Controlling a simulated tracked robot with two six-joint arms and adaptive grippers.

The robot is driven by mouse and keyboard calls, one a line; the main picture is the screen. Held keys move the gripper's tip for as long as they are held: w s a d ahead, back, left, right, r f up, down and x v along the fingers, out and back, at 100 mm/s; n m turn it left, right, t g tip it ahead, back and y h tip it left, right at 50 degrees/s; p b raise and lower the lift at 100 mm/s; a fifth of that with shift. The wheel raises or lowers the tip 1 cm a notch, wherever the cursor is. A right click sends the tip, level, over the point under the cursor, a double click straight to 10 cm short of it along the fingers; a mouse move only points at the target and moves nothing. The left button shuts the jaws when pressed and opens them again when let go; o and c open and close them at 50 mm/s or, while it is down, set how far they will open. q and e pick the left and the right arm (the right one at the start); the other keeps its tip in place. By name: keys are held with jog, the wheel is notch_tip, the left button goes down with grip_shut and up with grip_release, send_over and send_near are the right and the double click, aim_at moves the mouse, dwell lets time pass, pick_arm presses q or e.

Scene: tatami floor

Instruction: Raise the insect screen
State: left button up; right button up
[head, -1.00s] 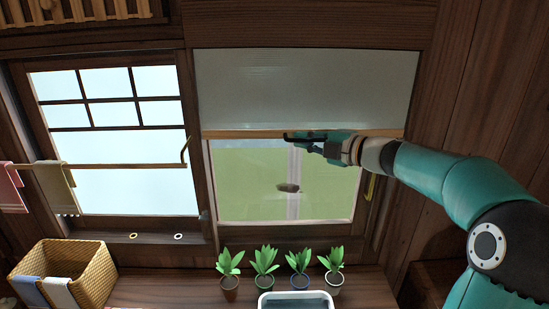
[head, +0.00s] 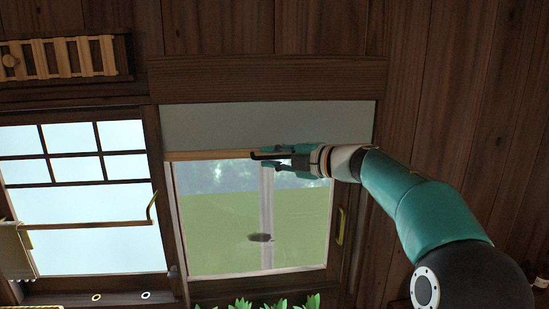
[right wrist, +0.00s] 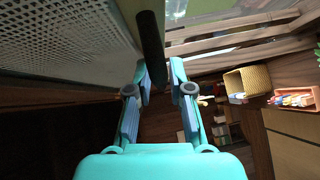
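The insect screen (head: 265,125) is a pale grey panel across the top of the right window, with a light wooden bar (head: 205,155) along its lower edge. A dark handle (head: 262,156) sticks out from the bar; it also shows as a black rod in the right wrist view (right wrist: 152,50). My right gripper (head: 277,158) is at the bar, its fingers closed around the handle. In the right wrist view the gripper (right wrist: 161,75) has the rod's end between its fingertips. The pale mesh (right wrist: 70,35) shows at left there. My left gripper is not in view.
Below the screen is a glass pane with a dark blurry spot (head: 260,238). A brass handle (head: 340,226) is on the frame at right. Potted plants (head: 270,303) stand below the window. A rod with a hook (head: 150,207) crosses the left window.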

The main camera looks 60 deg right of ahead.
jog(key=shift+s, duration=0.15)
jog(key=s+r, duration=0.1)
jog(key=s, duration=1)
jog(key=shift+s+a+r, duration=0.25)
jog(key=shift+a, duration=0.2)
